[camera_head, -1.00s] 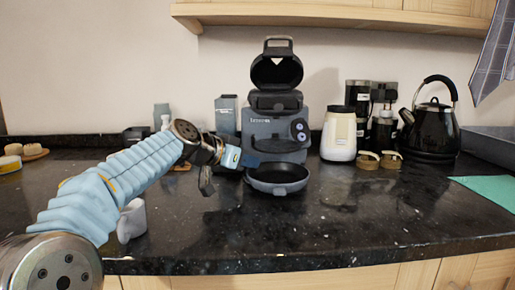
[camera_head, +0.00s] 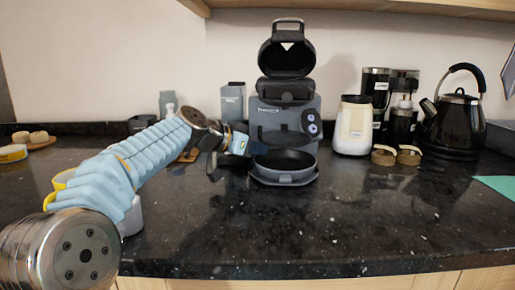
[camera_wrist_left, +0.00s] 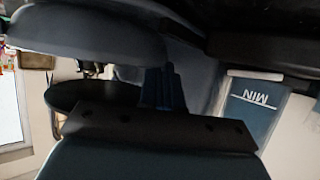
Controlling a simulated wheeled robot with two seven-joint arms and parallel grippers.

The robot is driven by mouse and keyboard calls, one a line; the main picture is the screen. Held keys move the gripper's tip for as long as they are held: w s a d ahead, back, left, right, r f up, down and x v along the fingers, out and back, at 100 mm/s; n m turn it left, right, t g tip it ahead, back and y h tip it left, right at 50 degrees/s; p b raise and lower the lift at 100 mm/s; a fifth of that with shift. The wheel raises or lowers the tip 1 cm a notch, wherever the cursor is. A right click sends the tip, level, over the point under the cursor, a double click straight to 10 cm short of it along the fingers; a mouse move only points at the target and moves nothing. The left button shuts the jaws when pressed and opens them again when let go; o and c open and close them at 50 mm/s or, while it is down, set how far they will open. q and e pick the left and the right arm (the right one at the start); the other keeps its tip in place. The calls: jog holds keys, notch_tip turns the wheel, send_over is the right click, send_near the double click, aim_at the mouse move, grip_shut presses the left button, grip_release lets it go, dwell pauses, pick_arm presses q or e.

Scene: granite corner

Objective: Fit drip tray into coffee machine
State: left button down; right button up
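The coffee machine (camera_head: 268,116) is grey, with its round lid up, and stands at the back of the counter. The drip tray (camera_head: 285,179) is a round, dark, shallow pan with a grey rim at the foot of the machine's front; whether it is fully seated, I cannot tell. In the left wrist view the fingers (camera_wrist_left: 163,90) are close together, against a grey curved rim at upper left. My right gripper is not in view.
A white-and-black jar (camera_head: 353,127), two small brown-lidded pots (camera_head: 397,156) and a black kettle (camera_head: 456,125) stand right of the machine. A grey container (camera_head: 233,101) is behind my gripper. A white mug (camera_head: 132,217) is partly hidden by my arm.

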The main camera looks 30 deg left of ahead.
pick_arm(q)
jog(key=c, duration=1.3)
grip_release()
jog(key=shift+f, duration=0.1)
jog(key=shift+c, duration=0.2)
jog(key=shift+r+p, duration=0.2)
jog(key=shift+p, duration=0.1)
jog(key=b+v, duration=0.1)
jog(key=v, duration=1.1)
jog(key=shift+a, duration=0.1)
